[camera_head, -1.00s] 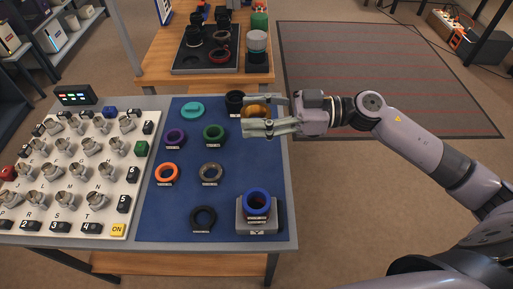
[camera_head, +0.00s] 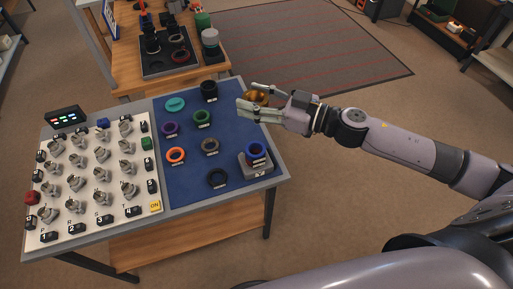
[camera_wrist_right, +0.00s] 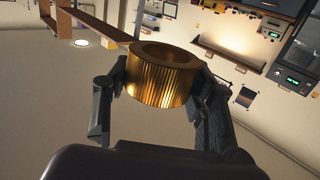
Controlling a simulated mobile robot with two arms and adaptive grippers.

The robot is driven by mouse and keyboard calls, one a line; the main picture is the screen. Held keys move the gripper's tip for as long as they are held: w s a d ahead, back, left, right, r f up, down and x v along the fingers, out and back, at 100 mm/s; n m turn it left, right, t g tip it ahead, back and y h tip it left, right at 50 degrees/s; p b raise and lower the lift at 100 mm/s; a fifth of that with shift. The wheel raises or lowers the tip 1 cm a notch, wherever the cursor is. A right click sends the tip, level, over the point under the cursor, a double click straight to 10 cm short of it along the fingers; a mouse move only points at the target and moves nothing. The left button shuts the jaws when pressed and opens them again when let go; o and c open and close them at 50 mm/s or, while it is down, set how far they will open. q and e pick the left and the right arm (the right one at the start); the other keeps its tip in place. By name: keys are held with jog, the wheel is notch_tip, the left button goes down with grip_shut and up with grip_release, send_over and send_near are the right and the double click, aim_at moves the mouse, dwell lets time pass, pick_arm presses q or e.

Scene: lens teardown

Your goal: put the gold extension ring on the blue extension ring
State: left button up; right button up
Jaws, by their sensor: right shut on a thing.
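The gold extension ring (camera_wrist_right: 162,80) is between the two fingers of my right gripper (camera_wrist_right: 163,95), its ribbed side facing the right wrist camera. In the head view the gold ring (camera_head: 259,97) shows partly behind the fingers of the right gripper (camera_head: 250,98), above the right edge of the blue mat. The right gripper is shut on it. The blue extension ring (camera_head: 256,149) sits on a grey block (camera_head: 257,167) at the mat's right side, nearer to me than the gripper. My left gripper is not in view.
The blue mat (camera_head: 195,185) also holds a teal piece (camera_head: 175,104), a black ring, and purple, green, orange, grey and dark rings. A white panel with several knobs (camera_head: 75,215) lies to the left. A wooden table with a black tray stands behind.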

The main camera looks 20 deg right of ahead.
notch_tip(320, 180, down, 8)
jog(key=b, duration=0.1)
send_over(255, 149)
notch_tip(255, 149, down, 5)
jog(key=shift+r, duration=0.2)
jog(key=shift+f+b, duration=0.35)
jog(key=shift+f, duration=0.3)
notch_tip(255, 149, down, 3)
jog(key=shift+f, duration=0.15)
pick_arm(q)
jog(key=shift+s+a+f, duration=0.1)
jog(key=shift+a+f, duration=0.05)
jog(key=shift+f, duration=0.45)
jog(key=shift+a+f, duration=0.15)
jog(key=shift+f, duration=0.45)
pick_arm(e)
jog(key=shift+f+b, duration=0.2)
jog(key=shift+b, duration=0.1)
jog(key=o, duration=1.2)
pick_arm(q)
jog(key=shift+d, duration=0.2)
